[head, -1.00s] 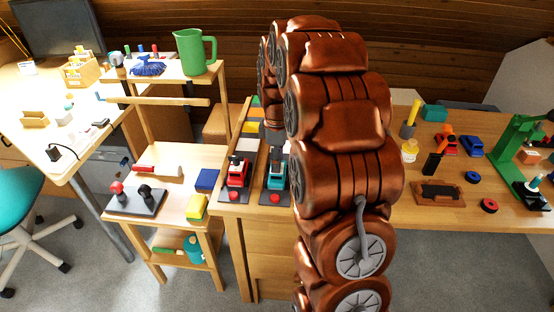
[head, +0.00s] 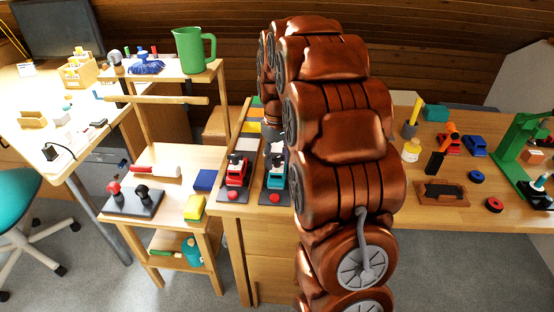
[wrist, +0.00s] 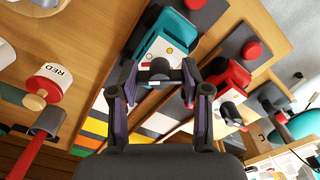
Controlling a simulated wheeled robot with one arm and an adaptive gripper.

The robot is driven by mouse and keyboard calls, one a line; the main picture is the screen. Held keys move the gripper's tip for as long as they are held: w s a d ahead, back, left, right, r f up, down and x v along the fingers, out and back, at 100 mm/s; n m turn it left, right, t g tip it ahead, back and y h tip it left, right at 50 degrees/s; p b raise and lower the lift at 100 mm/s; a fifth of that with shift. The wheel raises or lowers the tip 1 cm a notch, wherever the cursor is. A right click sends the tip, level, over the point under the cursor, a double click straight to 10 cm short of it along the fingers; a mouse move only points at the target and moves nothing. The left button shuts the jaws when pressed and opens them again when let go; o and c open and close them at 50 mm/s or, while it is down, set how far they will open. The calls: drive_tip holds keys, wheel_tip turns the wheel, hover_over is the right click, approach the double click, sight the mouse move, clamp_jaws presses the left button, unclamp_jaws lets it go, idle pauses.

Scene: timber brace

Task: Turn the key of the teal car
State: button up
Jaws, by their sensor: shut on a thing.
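The teal car (head: 275,177) sits on a dark base board on the wooden bench, with a red button in front of it. In the wrist view the teal car (wrist: 167,42) is at top centre, its pale panel facing me. My gripper (wrist: 160,80) is at this car, its two fingers closed in on a small dark bar between the tips, which appears to be the key (wrist: 160,77). The fingertips hide much of it. In the head view my arm and gripper (head: 273,148) partly cover the car's far side.
A red car (head: 236,172) on a matching board stands close beside on the left. Coloured strips (head: 248,127) lie behind the cars. In the wrist view a container marked RED (wrist: 52,84) and a red-handled tool (wrist: 38,140) are at the left.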

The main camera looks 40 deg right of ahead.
sight(277, 157)
drive_tip(key=m, duration=0.4)
drive_tip(key=shift+s+m, duration=0.1)
drive_tip(key=shift+m, duration=2.4)
drive_tip(key=o, duration=1.2)
drive_tip(key=shift+c, duration=0.2)
drive_tip(key=shift+r, duration=0.15)
wheel_tip(277, 157, up, 12)
